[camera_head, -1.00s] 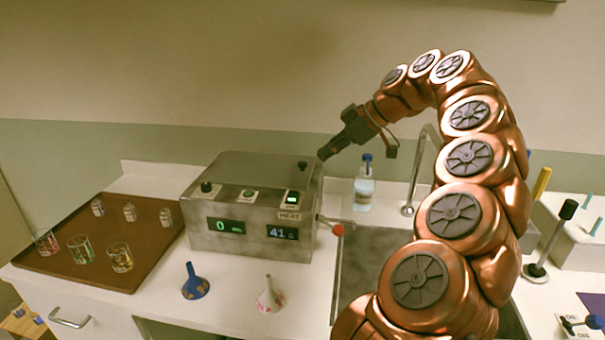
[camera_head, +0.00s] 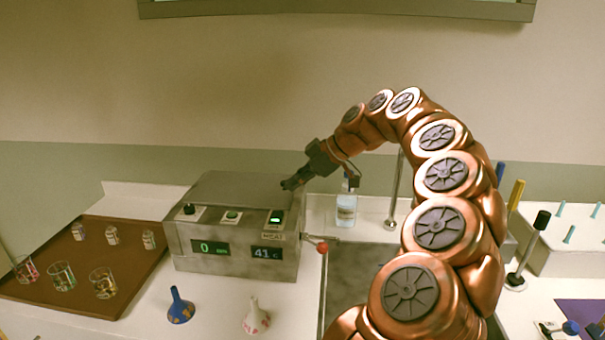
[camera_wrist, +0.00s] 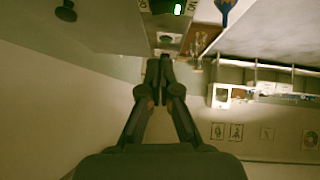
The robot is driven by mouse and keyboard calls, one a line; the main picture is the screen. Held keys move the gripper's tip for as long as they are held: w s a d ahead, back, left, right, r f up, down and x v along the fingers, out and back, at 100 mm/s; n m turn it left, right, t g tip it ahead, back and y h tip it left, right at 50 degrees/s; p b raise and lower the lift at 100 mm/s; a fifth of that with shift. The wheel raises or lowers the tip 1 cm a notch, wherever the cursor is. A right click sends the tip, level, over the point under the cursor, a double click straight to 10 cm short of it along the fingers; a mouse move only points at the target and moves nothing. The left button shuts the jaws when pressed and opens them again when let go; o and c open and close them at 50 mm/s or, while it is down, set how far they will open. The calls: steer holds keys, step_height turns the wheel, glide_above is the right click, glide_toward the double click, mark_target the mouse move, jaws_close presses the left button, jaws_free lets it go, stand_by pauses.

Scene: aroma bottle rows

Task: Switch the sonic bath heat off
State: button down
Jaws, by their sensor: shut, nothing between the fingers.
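The sonic bath (camera_head: 235,262) is a grey metal box on the counter, with a green display reading 0 and a blue one reading 41 C. Its heat switch (camera_head: 277,217) stands at the top right front, above a HEAT label, and shows a lit green part. The green light also shows at the top of the wrist view (camera_wrist: 178,9), between ON and OFF lettering. My gripper (camera_head: 287,185) is over the right part of the bath's top, behind the heat switch and apart from it. In the wrist view its fingers (camera_wrist: 160,62) are together and empty.
A black knob (camera_head: 189,209) and a green button (camera_head: 232,216) share the bath's top. A red-tipped lever (camera_head: 322,247) sticks out at its right. A bottle (camera_head: 346,210) stands behind the sink. Blue (camera_head: 180,308) and pale (camera_head: 256,318) funnels stand in front; a brown tray (camera_head: 120,262) with glasses is left.

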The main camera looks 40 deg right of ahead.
mark_target(272, 213)
steer(key=p+x, duration=0.2)
steer(key=x, duration=0.3)
steer(key=shift+w+a+f, duration=0.1)
steer(key=shift+a+f, duration=0.05)
steer(key=shift+f, duration=0.05)
steer(key=shift+d+f+p, duration=0.2)
steer(key=shift+f+p, duration=0.5)
steer(key=shift+f, duration=0.35)
steer(key=shift+w+d+f, duration=0.1)
steer(key=shift+w+f, duration=0.1)
steer(key=shift+f, duration=0.65)
steer(key=shift+f, duration=0.1)
